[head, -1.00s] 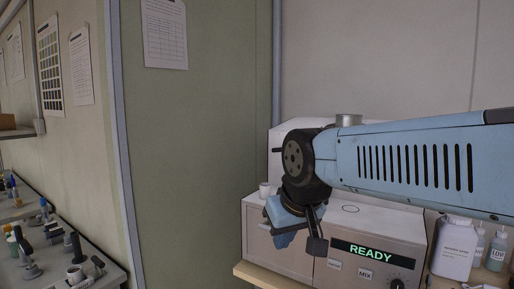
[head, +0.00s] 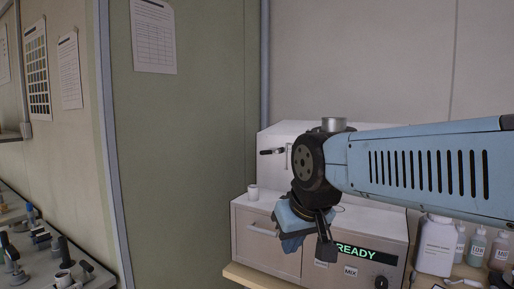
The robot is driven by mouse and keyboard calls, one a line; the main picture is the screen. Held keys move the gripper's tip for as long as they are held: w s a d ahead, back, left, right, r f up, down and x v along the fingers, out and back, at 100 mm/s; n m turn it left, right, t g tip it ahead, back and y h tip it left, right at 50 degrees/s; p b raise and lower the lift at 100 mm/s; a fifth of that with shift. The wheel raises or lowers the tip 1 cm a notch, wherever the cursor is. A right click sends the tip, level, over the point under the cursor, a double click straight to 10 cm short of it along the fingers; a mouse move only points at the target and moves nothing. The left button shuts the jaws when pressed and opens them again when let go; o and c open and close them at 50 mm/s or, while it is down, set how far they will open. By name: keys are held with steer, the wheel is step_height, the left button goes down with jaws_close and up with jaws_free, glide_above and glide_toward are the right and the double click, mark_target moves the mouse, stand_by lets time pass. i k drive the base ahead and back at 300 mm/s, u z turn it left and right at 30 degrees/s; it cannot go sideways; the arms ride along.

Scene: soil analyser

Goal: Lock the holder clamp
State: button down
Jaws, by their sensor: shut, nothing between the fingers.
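The soil analyser (head: 245,222) is a pale box on a bench, with a taller white back part (head: 275,135). A short black lever (head: 272,151) sticks out level from the front of that back part, left of my arm's wrist. I cannot tell for sure whether it is the holder clamp, and my wrist hides the area to its right. My gripper (head: 328,248) points down in front of the analyser, shut and empty, apart from the lever and lower than it. It covers the left end of the green READY display (head: 369,251).
A small white cup (head: 252,193) stands on the analyser's top left. A white jug (head: 436,246) and several bottles (head: 476,247) stand at the right. Another bench (head: 95,277) with several dark-handled items is at lower left. A green wall panel (head: 185,150) stands left of the analyser.

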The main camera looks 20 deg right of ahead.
mark_target(278, 151)
steer(key=i, duration=0.9)
steer(key=u, duration=0.05)
